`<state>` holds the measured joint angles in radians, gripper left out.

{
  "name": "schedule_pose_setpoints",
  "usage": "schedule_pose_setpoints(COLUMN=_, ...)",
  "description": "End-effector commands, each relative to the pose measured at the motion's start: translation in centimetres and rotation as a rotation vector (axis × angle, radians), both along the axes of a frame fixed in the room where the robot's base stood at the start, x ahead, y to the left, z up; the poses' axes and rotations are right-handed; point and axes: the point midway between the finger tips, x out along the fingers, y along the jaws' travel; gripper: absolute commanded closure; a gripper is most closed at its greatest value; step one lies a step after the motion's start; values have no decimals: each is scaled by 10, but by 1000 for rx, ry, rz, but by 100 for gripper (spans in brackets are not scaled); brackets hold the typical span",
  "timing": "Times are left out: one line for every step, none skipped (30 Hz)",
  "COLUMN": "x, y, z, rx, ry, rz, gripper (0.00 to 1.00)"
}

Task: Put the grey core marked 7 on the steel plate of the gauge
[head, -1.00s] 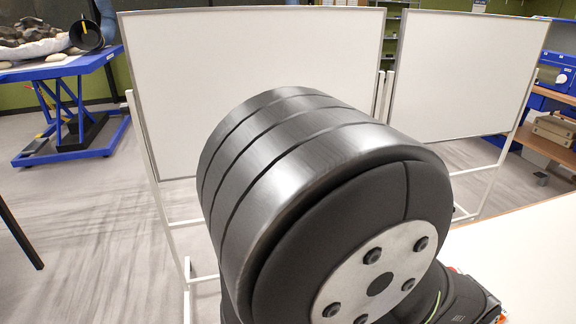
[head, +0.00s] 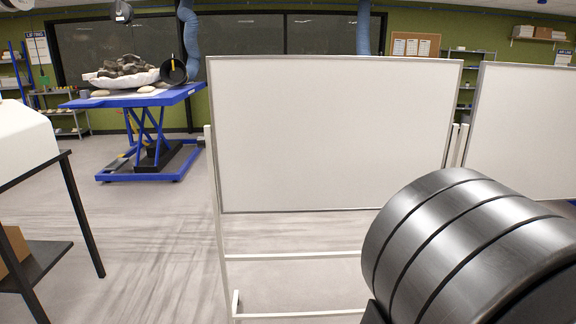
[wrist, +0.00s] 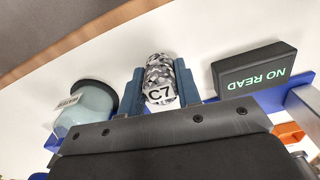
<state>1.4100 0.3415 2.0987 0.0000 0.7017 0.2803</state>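In the wrist view, a speckled grey core (wrist: 158,72) with a white label reading "C7" sits between the two blue fingers of my gripper (wrist: 161,88). The fingers touch it on both sides, and my gripper looks shut on it. A black display box (wrist: 262,68) showing "NO READ" in green stands to the right. A blue base (wrist: 268,101) shows partly below the box. I cannot make out the gauge's steel plate for certain. The head view shows neither the core nor the gripper fingers.
In the head view, a whiteboard (head: 335,130) and a blue lift table (head: 150,98) stand across open floor.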

Motion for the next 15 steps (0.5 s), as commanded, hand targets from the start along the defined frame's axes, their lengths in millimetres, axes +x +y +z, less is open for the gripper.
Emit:
schedule_pose_setpoints(x=0, y=0, z=0, rx=0, ry=0, rz=0, gripper=98)
schedule_pose_setpoints(x=0, y=0, z=0, rx=0, ry=0, rz=0, gripper=100)
schedule_pose_setpoints(x=0, y=0, z=0, rx=-1, ry=0, rz=0, gripper=100)
schedule_pose_setpoints(x=0, y=0, z=0, rx=-1, ry=0, rz=0, gripper=100)
schedule_pose_setpoints(x=0, y=0, z=1, rx=-1, ry=0, rz=0, gripper=100)
schedule_pose_setpoints(x=0, y=-1, z=3, rx=-2, ry=-1, rz=0, gripper=100)
schedule_pose_setpoints(x=0, y=-1, z=5, rx=-3, ry=-1, rz=0, gripper=100)
schedule_pose_setpoints(x=0, y=-1, z=7, rx=-4, ry=-1, rz=0, gripper=100)
schedule_pose_setpoints(x=0, y=-1, z=10, rx=-4, ry=-1, rz=0, gripper=100)
schedule_pose_setpoints(x=0, y=-1, z=12, rx=-3, ry=-1, rz=0, gripper=100)
schedule_pose_setpoints(x=0, y=-1, z=15, rx=-3, ry=-1, rz=0, gripper=100)
schedule_pose_setpoints(x=0, y=-1, z=18, rx=-4, ry=-1, rz=0, gripper=100)
schedule_pose_setpoints(x=0, y=-1, z=21, rx=-4, ry=-1, rz=0, gripper=100)
schedule_pose_setpoints(x=0, y=-1, z=23, rx=-4, ry=-1, rz=0, gripper=100)
schedule_pose_setpoints(x=0, y=-1, z=26, rx=-4, ry=-1, rz=0, gripper=100)
